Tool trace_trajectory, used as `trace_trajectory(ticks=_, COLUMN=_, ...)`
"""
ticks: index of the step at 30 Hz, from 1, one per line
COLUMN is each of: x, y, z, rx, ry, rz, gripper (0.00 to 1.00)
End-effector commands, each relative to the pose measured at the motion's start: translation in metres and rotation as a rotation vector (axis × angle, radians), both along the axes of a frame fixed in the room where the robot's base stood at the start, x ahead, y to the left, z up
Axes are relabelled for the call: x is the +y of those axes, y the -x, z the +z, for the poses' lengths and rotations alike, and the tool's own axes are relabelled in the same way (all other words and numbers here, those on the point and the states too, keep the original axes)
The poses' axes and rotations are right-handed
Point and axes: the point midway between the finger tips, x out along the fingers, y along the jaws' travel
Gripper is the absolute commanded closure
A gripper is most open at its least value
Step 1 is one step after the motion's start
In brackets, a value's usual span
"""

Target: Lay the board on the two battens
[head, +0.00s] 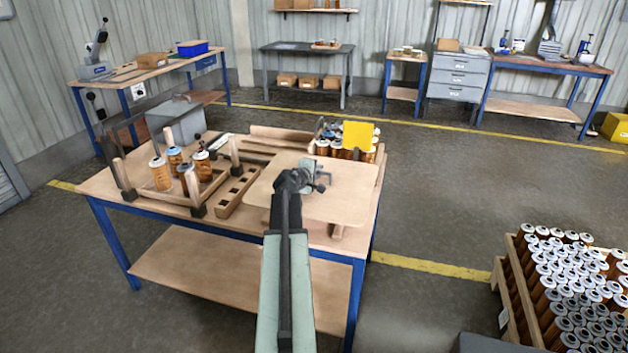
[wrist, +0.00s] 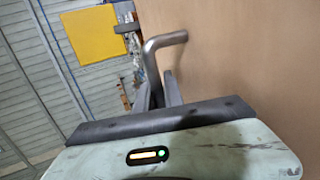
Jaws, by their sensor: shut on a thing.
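The board (head: 345,204) is a broad, flat, pale wooden panel over the right part of the workbench. In the wrist view the board (wrist: 245,60) fills the right side, with a bent grey metal handle (wrist: 163,42) on it. My gripper (head: 303,180) is above the board, and its jaws (wrist: 160,88) are shut on this handle. A wooden piece (head: 338,231) shows below the board's front edge; it may be a batten. A wooden strip (head: 287,138) at the bench's back may be another. The board hides what is beneath it, so I cannot tell whether it touches anything.
The workbench (head: 215,222) also bears a wooden frame with several cartridges (head: 161,173), a slotted wooden block (head: 237,192) and a grey box (head: 176,117). A cartridge crate with a yellow card (head: 358,135) stands behind the board. Many cartridges (head: 575,290) stand in a crate at right.

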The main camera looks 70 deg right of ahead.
Motion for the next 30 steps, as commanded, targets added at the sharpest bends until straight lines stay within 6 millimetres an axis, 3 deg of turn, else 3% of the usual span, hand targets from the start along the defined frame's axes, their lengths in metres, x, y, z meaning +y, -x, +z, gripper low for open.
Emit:
trace_trajectory(ticks=3, x=-0.002, y=-0.013, z=-0.005, rx=-0.002, ry=0.002, rz=0.016, gripper=1.0)
trace_trajectory(ticks=13, x=-0.001, y=-0.015, z=-0.011, rx=-0.002, ry=0.002, rz=0.018, gripper=1.0)
trace_trajectory(ticks=30, x=-0.001, y=-0.016, z=-0.062, rx=-0.002, ry=0.002, rz=0.02, gripper=1.0)
